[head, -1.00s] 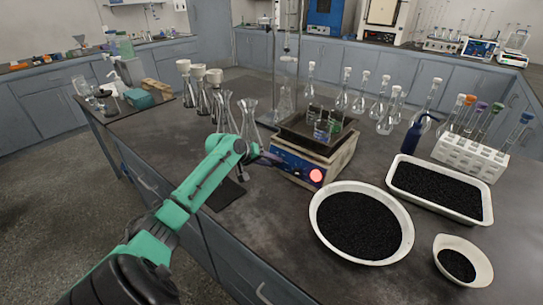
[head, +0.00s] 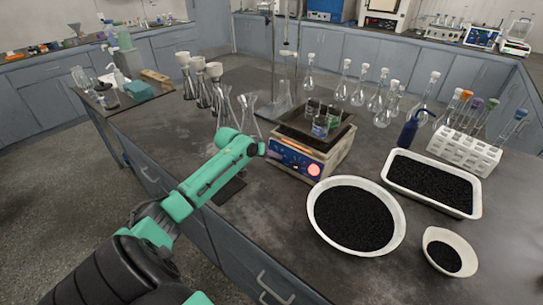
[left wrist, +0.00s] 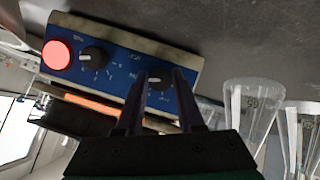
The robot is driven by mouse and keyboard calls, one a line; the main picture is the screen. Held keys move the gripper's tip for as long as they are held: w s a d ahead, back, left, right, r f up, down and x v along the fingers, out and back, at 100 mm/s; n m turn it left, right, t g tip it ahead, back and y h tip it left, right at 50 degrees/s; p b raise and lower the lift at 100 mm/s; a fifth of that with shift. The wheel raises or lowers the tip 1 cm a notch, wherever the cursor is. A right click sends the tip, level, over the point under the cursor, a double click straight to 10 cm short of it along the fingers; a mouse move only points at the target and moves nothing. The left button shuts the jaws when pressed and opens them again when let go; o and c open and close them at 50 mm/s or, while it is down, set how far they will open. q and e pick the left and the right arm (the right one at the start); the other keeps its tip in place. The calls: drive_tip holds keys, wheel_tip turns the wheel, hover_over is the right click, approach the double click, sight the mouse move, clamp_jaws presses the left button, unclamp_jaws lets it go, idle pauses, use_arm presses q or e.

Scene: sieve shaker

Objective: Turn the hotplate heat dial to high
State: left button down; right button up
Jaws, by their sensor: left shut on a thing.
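The hotplate (head: 336,163) stands on the dark bench, with a blue front panel that carries dials and a glowing red round light (head: 314,170). In the left wrist view the blue panel (left wrist: 112,68) shows two black dials with white pointer marks. One dial (left wrist: 93,57) is beside the red light and free. The other dial (left wrist: 159,80) is between the fingers of my left gripper (left wrist: 158,76), which is shut on it. In the head view my left gripper (head: 262,150) is at the panel's left end, its fingertips hard to make out. My right gripper is not in view.
A dark tray with small glass vessels (head: 320,126) sits on the hotplate. Glass flasks stand left of and behind it. A round white bowl of black grains (head: 399,206) is close on the right, with a rectangular tray (head: 478,200) beyond.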

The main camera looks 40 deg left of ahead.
use_arm(q)
drive_tip(key=c, duration=0.5)
unclamp_jaws()
drive_tip(key=v, duration=1.4)
drive_tip(key=shift+s+r, duration=0.15)
drive_tip(key=shift+s, duration=0.05)
